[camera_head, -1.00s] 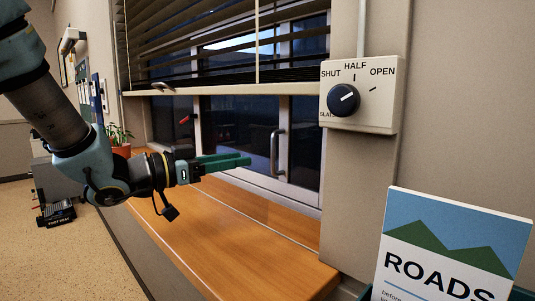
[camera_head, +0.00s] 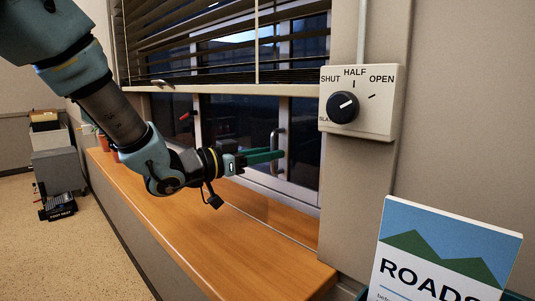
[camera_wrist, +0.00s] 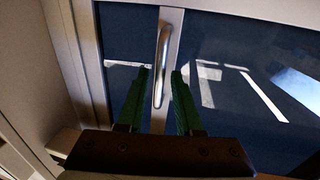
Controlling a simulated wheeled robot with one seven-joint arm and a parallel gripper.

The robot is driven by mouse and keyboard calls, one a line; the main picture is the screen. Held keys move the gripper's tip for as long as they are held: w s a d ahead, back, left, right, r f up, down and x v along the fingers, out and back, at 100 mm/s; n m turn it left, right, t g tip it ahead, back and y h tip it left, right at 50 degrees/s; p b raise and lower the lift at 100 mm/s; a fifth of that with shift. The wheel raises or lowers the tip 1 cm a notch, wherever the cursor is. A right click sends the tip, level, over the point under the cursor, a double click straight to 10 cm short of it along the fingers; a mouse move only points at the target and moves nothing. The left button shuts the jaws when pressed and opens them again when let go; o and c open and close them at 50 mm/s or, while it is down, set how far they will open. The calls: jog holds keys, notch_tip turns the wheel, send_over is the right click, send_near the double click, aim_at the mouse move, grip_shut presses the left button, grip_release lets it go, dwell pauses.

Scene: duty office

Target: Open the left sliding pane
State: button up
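The window (camera_head: 238,118) has dark glass panes behind a wooden sill. An upright metal bar handle (camera_head: 274,148) stands on a pale stile between two panes. It also shows in the wrist view (camera_wrist: 163,50). I cannot tell for certain which pane it belongs to. My gripper (camera_head: 284,154) has green fingers and is in front of this handle at its lower half. In the wrist view my gripper (camera_wrist: 160,72) is open, and the handle's lower part lines up with the gap between the fingertips. I cannot tell whether the fingers touch it.
Slatted blinds (camera_head: 190,45) hang over the upper window, with a pale rail below. A red lever (camera_head: 187,115) is on the left frame. A dial box (camera_head: 388,112) marked SHUT, HALF, OPEN is right. A ROADS booklet (camera_head: 445,262) stands front right. The sill (camera_head: 215,245) is clear in front.

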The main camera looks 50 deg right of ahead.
grip_shut()
dwell(1.1)
